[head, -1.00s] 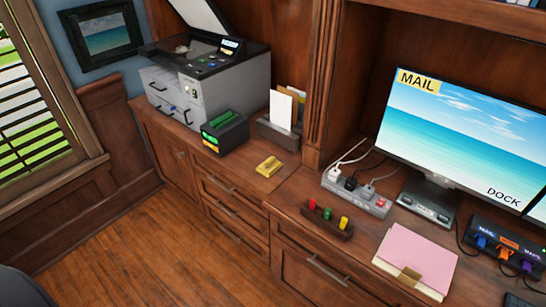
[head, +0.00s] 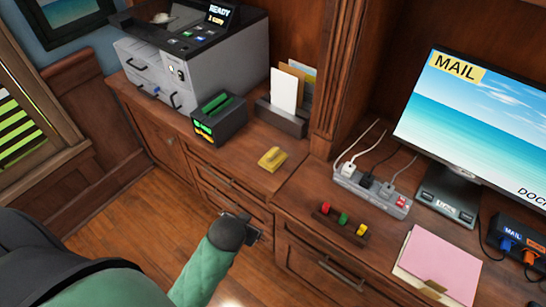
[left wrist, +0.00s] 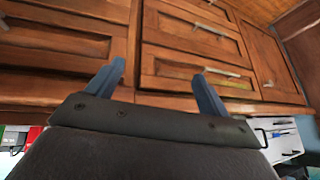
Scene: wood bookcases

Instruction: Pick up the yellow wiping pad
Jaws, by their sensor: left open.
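The yellow wiping pad (head: 271,159) lies on the wooden counter, near its front edge, in the head view. It has a raised grip on top. My left gripper (head: 240,226) is in front of the drawers, below and nearer than the pad, and apart from it. In the left wrist view the two blue-grey fingers of my left gripper (left wrist: 160,78) are spread apart with nothing between them. The pad cannot be made out in the left wrist view. My right gripper is not in view.
A dark box with a green top (head: 219,118) and a letter holder (head: 281,119) stand behind the pad, near the printer (head: 190,60). A power strip (head: 371,190), a block with coloured pegs (head: 341,222) and a pink folder (head: 437,265) are to the right. Counter around the pad is clear.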

